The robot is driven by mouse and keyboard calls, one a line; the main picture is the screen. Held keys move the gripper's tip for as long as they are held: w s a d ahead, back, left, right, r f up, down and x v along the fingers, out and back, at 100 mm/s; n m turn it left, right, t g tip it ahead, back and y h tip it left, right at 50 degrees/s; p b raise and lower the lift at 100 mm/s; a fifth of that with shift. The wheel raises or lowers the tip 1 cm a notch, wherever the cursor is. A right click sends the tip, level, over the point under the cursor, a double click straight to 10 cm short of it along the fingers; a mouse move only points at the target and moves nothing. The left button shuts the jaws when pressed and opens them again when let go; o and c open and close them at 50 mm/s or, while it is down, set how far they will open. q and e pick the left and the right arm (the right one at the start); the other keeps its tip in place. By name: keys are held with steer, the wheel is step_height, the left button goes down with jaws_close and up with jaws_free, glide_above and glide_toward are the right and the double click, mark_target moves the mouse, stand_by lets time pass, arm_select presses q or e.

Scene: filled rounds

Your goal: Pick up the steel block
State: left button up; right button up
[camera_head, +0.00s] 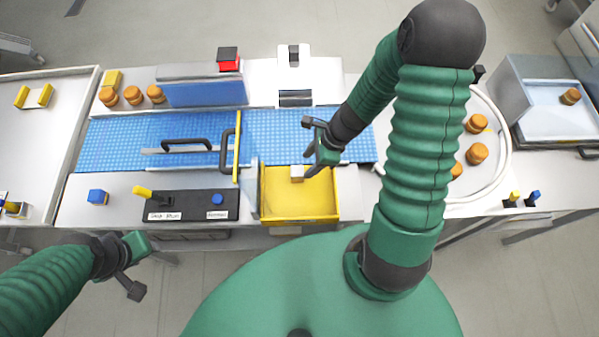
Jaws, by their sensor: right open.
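The steel block (297,173) is a small pale grey block. It is at the back of the yellow tray (325,207), in the middle of the work table. My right gripper (309,148) is open, just behind and above the block, with one fingertip close to it. I cannot tell whether that fingertip touches the block. My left gripper (138,268) is open and empty in front of the table's front edge, at the lower left.
A blue belt (120,138) with black handles (187,143) runs behind the tray. Orange rounds (132,95) stand at the back left; others (477,153) are on the round table at right.

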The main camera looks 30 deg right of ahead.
mark_target(299, 170)
steer(key=x, duration=0.8)
steer(key=shift+w+a+b, duration=0.2)
steer(key=shift+w+b, duration=0.1)
steer(key=shift+w, duration=0.05)
steer(key=shift+f, duration=0.15)
steer(key=shift+w+d, duration=0.1)
steer(key=shift+d, duration=0.05)
jaws_close()
